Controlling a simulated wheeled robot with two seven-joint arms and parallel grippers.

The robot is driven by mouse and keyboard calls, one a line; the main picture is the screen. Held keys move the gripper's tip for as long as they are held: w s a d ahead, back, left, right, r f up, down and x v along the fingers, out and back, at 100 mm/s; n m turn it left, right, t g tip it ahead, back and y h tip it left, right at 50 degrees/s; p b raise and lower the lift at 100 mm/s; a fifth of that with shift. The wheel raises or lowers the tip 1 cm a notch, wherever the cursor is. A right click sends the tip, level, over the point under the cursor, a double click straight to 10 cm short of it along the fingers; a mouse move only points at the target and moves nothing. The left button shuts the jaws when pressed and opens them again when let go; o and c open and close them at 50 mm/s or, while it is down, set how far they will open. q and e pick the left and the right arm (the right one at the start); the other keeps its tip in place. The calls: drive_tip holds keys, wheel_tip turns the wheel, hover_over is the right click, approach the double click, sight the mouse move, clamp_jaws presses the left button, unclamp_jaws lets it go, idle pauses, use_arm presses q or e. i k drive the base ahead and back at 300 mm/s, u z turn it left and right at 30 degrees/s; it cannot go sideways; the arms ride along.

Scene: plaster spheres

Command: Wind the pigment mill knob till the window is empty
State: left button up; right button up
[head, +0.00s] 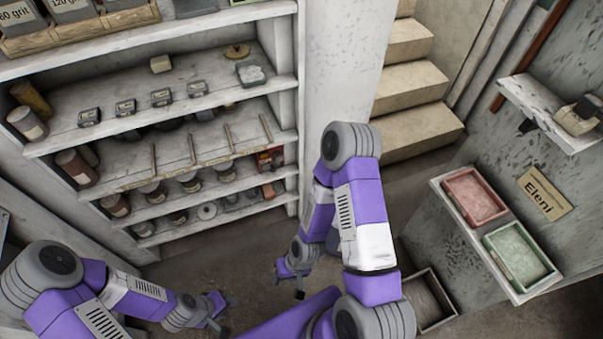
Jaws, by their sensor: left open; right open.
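I cannot make out a pigment mill, its knob or its window for certain. A small cream-and-dark device (577,117) stands on the wall shelf at the upper right, partly cut by the frame edge; I cannot tell whether it is the mill. My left gripper (222,316) is low at the bottom left of centre, open and empty above the floor. My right gripper (288,280) is low near the centre, open and empty, in front of the shelf unit. Both are far from the device.
A shelf unit (290,82) with jars, small boxes and dividers fills the left. Stone steps (415,85) rise behind. At right, a ledge holds a red tray (473,197) and a green tray (520,256) below an "Eleni" sign (544,193). An open box (428,300) stands below.

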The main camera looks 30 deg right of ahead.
sight(278, 157)
drive_tip(key=z, duration=0.45)
drive_tip(key=k, duration=1)
drive_tip(key=u, duration=0.5)
drive_tip(key=i, duration=0.7)
drive_tip(key=u, duration=0.4)
drive_tip(key=i, duration=0.85)
drive_tip(key=z, duration=0.85)
drive_tip(key=i, duration=0.35)
drive_tip(key=z, duration=0.5)
